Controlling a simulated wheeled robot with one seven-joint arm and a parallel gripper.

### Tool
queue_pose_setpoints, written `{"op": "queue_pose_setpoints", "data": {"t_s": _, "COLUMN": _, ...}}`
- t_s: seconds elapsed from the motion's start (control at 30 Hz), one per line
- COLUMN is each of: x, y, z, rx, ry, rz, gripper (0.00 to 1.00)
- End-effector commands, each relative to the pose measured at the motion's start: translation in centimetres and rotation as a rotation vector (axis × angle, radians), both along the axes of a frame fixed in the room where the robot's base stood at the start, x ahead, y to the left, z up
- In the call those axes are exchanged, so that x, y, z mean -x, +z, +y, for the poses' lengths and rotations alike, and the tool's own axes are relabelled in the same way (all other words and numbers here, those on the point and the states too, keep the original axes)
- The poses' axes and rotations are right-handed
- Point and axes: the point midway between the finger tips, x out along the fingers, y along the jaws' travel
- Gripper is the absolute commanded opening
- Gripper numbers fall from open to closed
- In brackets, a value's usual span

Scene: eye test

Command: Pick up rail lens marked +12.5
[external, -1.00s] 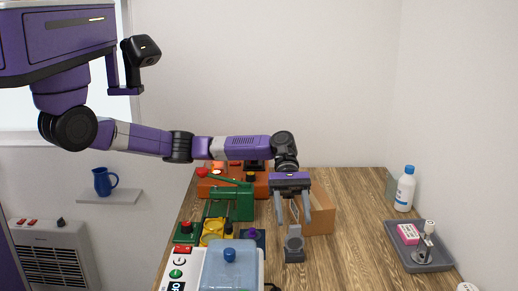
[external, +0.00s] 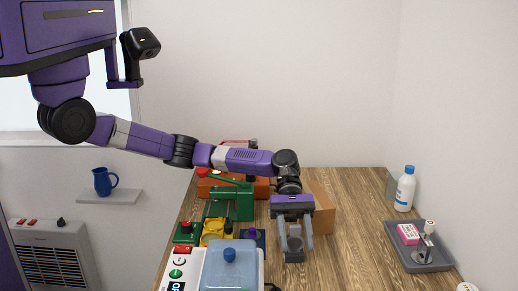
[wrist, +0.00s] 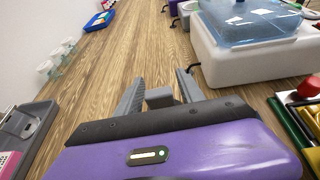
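A small grey piece (external: 293,256) with a block-like base and a dark round upper part stands on the wooden table; it may be the rail lens. No +12.5 mark can be read on it. My gripper (external: 296,247) points down over it, with its two grey fingers apart, one on each side of it in the picture. In the wrist view a grey block (wrist: 160,97), likely the same piece, shows between the open fingers, with a gap on both sides. Part of it is hidden by my gripper.
A white machine with a blue lid (external: 230,264) stands close by at front left. A green press (external: 232,203), yellow rings (external: 212,231) and an orange box (external: 262,187) are behind it. A cardboard box (external: 321,212) is just behind my gripper. A grey tray (external: 423,262) lies right, past bare table.

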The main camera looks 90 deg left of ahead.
Motion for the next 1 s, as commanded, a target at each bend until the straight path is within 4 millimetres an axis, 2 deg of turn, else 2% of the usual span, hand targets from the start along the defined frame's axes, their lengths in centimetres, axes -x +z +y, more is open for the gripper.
{"op": "queue_pose_setpoints", "data": {"t_s": 0.03, "x": 0.0, "y": 0.0, "z": 0.0, "rx": 0.000, "ry": 0.000, "rz": 0.000, "gripper": 0.33}}
{"op": "queue_pose_setpoints", "data": {"t_s": 0.2, "x": 0.0, "y": 0.0, "z": 0.0, "rx": 0.000, "ry": 0.000, "rz": 0.000, "gripper": 0.00}}
{"op": "queue_pose_setpoints", "data": {"t_s": 0.67, "x": 0.0, "y": 0.4, "z": 0.0, "rx": 0.000, "ry": -0.001, "rz": -0.002, "gripper": 0.00}}
{"op": "queue_pose_setpoints", "data": {"t_s": 0.87, "x": 0.0, "y": 2.3, "z": 0.1, "rx": 0.000, "ry": -0.001, "rz": -0.005, "gripper": 0.00}}
{"op": "queue_pose_setpoints", "data": {"t_s": 1.0, "x": 0.0, "y": 5.0, "z": 0.1, "rx": -0.001, "ry": -0.002, "rz": -0.005, "gripper": 0.00}}
